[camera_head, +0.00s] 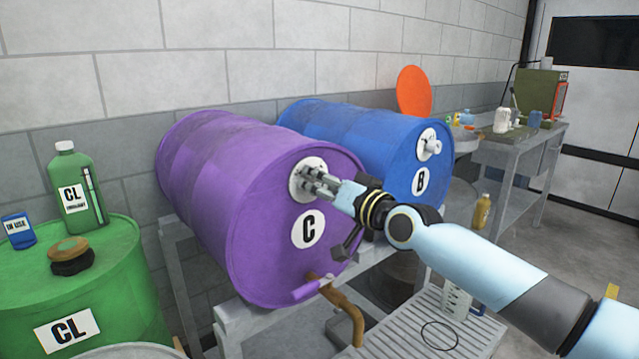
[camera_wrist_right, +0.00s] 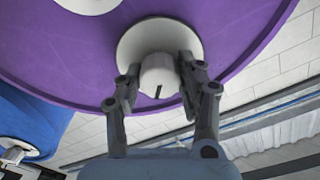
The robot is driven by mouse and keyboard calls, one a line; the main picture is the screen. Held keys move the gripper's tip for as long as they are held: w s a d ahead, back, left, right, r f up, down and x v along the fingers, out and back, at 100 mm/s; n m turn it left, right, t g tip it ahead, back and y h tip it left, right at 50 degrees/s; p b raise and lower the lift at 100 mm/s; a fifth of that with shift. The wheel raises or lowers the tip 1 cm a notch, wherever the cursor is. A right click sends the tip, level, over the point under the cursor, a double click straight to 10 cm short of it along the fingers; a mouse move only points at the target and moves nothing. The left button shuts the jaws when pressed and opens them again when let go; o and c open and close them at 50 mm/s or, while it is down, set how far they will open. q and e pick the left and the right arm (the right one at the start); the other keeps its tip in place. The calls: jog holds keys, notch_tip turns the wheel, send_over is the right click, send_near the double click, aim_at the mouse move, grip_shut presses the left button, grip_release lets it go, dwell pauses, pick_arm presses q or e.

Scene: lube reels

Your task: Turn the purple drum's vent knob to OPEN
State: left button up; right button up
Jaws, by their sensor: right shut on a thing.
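The purple drum (camera_head: 215,200), labelled C, lies on its side on a grey stand. Its vent plate (camera_head: 299,183) is a pale disc high on the end face, and my right gripper (camera_head: 318,187) reaches it from the right. In the right wrist view the vent knob (camera_wrist_right: 158,76) is a white round knob with a dark mark at its lower edge. My right gripper (camera_wrist_right: 158,88) has one finger on each side of the knob and is shut on it. The plate's lettering is hidden or unreadable. My left gripper is not in view.
A blue drum (camera_head: 355,135) labelled B lies to the right with its own knob (camera_head: 433,146). A green drum (camera_head: 120,270) holds a bottle (camera_head: 76,185) at left.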

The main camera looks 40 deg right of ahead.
jog(key=o, duration=1.1)
jog(key=shift+o, duration=0.2)
notch_tip(320, 180, up, 10)
jog(key=shift+s+f, duration=0.1)
dwell(0.3)
